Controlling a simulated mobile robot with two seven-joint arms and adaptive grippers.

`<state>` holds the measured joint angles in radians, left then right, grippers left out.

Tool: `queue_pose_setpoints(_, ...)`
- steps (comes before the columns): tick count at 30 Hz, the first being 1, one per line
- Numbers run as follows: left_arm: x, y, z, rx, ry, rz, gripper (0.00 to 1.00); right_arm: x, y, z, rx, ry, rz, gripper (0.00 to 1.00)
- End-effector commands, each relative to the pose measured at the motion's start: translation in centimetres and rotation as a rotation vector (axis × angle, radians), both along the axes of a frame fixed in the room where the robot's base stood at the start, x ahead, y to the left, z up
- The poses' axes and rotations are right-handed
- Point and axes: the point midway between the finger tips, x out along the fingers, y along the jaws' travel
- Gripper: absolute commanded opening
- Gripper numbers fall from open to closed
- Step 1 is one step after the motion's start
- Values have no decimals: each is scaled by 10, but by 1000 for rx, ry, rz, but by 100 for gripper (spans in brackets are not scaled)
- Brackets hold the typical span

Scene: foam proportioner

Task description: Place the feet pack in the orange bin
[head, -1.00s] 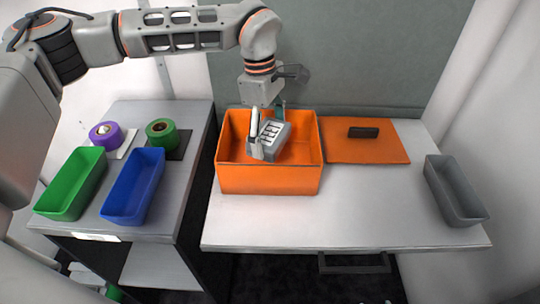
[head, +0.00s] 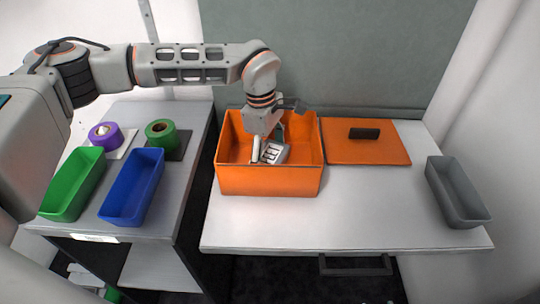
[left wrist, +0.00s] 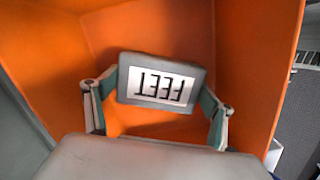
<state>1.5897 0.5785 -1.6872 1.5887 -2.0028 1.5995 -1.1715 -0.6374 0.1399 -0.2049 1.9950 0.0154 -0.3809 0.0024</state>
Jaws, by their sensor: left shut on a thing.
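The orange bin (head: 270,181) stands open on the white table, and its walls also fill the left wrist view (left wrist: 50,60). The feet pack (head: 274,153) is a grey block with a white label reading FEET, which shows upside down in the left wrist view (left wrist: 160,86). My left gripper (head: 268,151) points down into the bin, shut on the feet pack. In the left wrist view its fingers (left wrist: 158,108) are on both sides of the pack. The pack is inside the bin's walls; I cannot tell whether it touches the floor. My right gripper is not in view.
An orange lid (head: 367,143) with a dark handle lies right of the bin. A grey tray (head: 457,192) is at the table's right end. On the left table are a green tray (head: 72,184), a blue tray (head: 132,188), and purple (head: 104,135) and green (head: 161,134) rolls.

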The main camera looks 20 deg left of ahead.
Motion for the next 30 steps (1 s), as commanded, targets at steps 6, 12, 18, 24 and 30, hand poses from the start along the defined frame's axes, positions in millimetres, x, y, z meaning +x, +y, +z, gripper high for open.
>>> queue_pose_setpoints(6,0,0,-2,0,1,0,100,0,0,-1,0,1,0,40)
queue_pose_setpoints(12,0,0,-2,0,1,0,100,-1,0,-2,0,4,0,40)
queue_pose_setpoints(18,1,1,12,0,-1,1,100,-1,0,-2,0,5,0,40)
queue_pose_setpoints(24,2,6,50,0,-4,1,100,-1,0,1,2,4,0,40)
queue_pose_setpoints(30,2,11,90,1,-2,1,100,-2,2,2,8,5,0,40)
